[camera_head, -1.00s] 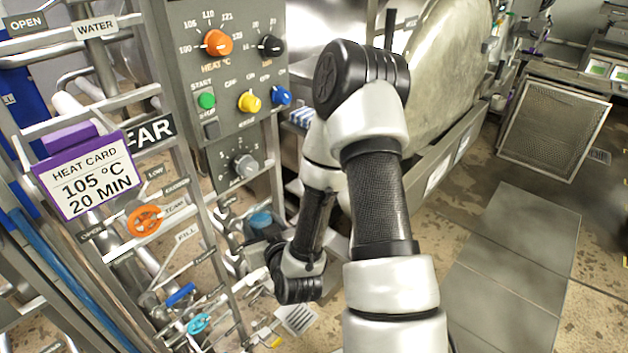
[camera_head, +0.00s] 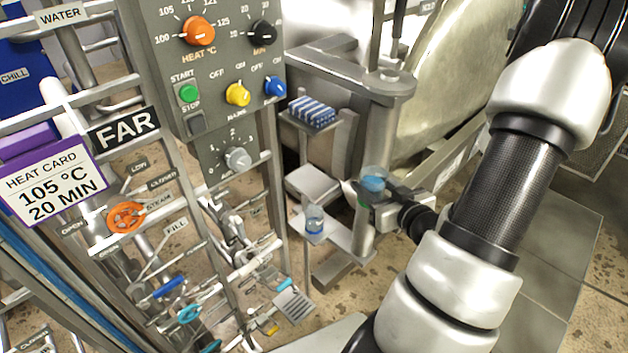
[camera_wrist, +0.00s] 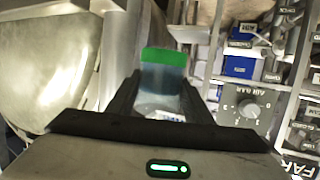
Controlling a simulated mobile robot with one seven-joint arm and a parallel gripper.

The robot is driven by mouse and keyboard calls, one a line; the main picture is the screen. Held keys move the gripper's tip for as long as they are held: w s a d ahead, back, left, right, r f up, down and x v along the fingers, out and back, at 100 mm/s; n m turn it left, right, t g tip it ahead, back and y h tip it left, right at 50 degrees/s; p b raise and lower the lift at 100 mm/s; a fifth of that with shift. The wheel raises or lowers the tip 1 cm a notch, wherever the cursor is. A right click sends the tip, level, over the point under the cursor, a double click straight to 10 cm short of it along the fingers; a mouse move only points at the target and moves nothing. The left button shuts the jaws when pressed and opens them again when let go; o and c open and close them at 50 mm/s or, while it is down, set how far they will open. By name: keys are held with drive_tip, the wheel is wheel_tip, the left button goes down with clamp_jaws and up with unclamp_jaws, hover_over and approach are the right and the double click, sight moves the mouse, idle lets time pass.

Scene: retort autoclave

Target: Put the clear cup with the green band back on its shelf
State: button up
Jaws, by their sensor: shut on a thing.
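The clear cup with the green band shows in the wrist view (camera_wrist: 163,76), between the two dark fingers of my gripper (camera_wrist: 160,92). The green band lies across the far end of the cup there. My gripper is shut on the cup. In the head view the cup (camera_head: 373,180) shows blue at its top, and my gripper (camera_head: 372,194) holds it to the right of a small shelf stand. The band is hardly visible in that view. A bare middle shelf (camera_head: 313,183) and a lower shelf (camera_head: 343,236) are on the stand, left of the cup.
Another clear cup (camera_head: 314,219) with blue at its base stands on the lower shelf. A blue-and-white striped item (camera_head: 312,112) lies on the top shelf. A control panel (camera_head: 217,75) and pipe rack are to the left. A large metal vessel (camera_head: 445,70) stands behind.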

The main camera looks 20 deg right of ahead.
drive_tip(key=shift+w+d+f+b, duration=0.1)
drive_tip(key=shift+f+b, duration=0.15)
drive_tip(key=shift+b, duration=0.4)
drive_tip(key=w+a+b, duration=0.1)
drive_tip(key=w+a, duration=0.1)
drive_tip(key=w, duration=0.4)
drive_tip(key=w+a+f+b, duration=0.1)
drive_tip(key=w+a, duration=0.1)
drive_tip(key=w, duration=0.4)
drive_tip(key=w+a+f+b, duration=0.1)
drive_tip(key=w+a+b, duration=0.1)
drive_tip(key=w, duration=0.4)
drive_tip(key=shift+a+f, duration=0.15)
drive_tip(key=shift+a, duration=0.15)
wheel_tip(320, 180, down, 4)
drive_tip(key=shift+r, duration=0.1)
drive_tip(key=shift+w+a+f, duration=0.1)
drive_tip(key=shift+w+f, duration=0.1)
